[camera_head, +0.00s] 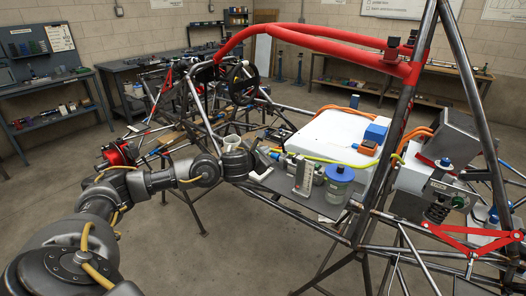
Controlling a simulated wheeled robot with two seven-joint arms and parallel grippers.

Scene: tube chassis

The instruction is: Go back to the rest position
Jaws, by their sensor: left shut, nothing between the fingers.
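My left arm reaches in from the lower left. Its gripper (262,160) is shut and empty, over the near left side of the tube chassis (345,238). It is close to the left end of a grey plate (287,182) on the chassis. I cannot tell whether it touches anything there. My right gripper is not in view.
A red padded bar (310,36) arches above. Workbenches line the walls; the floor (222,262) below is clear.

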